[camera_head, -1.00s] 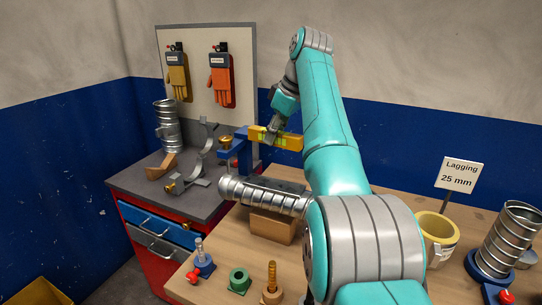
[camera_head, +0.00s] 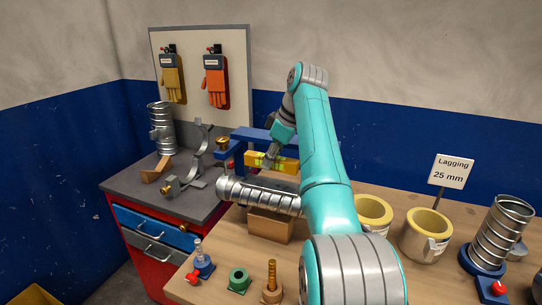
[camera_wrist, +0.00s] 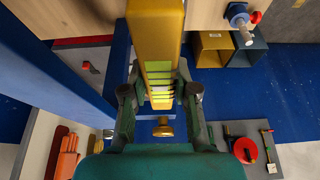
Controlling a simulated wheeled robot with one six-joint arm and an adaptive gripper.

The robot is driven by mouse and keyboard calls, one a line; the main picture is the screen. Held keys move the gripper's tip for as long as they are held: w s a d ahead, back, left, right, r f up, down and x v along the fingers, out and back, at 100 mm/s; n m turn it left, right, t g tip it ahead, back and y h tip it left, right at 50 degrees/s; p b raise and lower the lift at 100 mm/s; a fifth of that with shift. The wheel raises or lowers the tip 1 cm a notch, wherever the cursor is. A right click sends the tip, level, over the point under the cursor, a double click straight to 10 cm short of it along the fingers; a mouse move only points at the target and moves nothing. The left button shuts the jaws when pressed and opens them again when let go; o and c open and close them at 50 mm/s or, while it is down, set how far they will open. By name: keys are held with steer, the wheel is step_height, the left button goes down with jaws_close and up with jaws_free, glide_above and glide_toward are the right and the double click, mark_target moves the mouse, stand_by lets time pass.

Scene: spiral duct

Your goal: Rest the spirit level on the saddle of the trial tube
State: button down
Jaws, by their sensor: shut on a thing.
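A yellow spirit level (camera_head: 256,159) is held in my gripper (camera_head: 269,161), which is shut on it. In the wrist view the level (camera_wrist: 157,35) runs lengthwise between my two fingers (camera_wrist: 160,98), with its greenish vial section between them. The trial tube (camera_head: 245,195), a ribbed silver spiral duct, lies on a brown block (camera_head: 267,226) on the bench. In the head view the level appears just above the tube's right half, with a gap; its exact depth over the tube is unclear. The saddle cannot be clearly made out.
A blue frame (camera_head: 232,154) stands right behind the level. The grey cabinet top (camera_head: 130,185) carries a bracket and an upright duct. Yellow-lined pots (camera_head: 428,222), a tilted duct (camera_head: 500,235) and a sign are at right. Small fittings (camera_head: 238,279) line the front edge.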

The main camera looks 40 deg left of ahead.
mark_target(271, 170)
steer(key=shift+f, duration=1.85)
steer(key=shift+f, duration=0.5)
steer(key=c, duration=0.8)
jaws_free()
